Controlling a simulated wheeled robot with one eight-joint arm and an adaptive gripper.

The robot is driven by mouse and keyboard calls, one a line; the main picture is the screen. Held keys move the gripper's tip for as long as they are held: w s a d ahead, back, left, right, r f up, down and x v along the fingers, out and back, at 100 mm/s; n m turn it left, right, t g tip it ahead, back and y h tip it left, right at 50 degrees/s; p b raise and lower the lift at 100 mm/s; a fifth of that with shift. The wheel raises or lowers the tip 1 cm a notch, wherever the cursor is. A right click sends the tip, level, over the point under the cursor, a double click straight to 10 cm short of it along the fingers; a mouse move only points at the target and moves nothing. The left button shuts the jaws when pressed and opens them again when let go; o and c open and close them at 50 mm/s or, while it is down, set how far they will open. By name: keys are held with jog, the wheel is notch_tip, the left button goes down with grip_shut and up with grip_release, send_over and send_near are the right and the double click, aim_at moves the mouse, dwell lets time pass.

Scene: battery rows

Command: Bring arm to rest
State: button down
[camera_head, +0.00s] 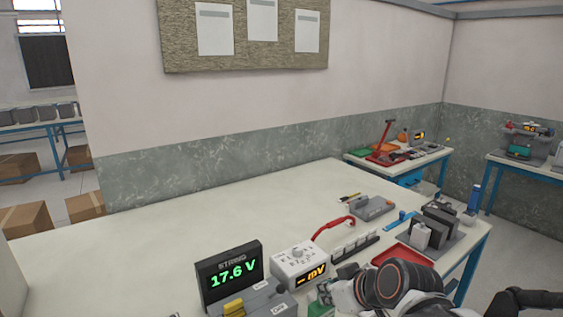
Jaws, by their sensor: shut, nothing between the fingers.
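Part of my arm (395,285) shows at the bottom right, a dark rounded joint with an orange-red ring and pale link parts beside it. It covers part of the workbench's front right area. I cannot make out my gripper or its fingers in this view. A dark piece at the lower right edge is cut off by the frame, and I cannot tell what it is.
The pale workbench (190,228) is clear at left and centre. A display reading 17.6 V (230,275), a white meter (298,265), a red tray (403,256) and dark battery blocks (440,222) stand along its front and right. More benches stand behind.

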jog(key=s+d+r+m+h, duration=0.4)
jog(key=s+d+m, duration=0.2)
jog(key=s+d, duration=0.4)
jog(key=s, duration=0.3)
jog(key=shift+s+g, duration=0.2)
jog(key=shift+g, duration=0.2)
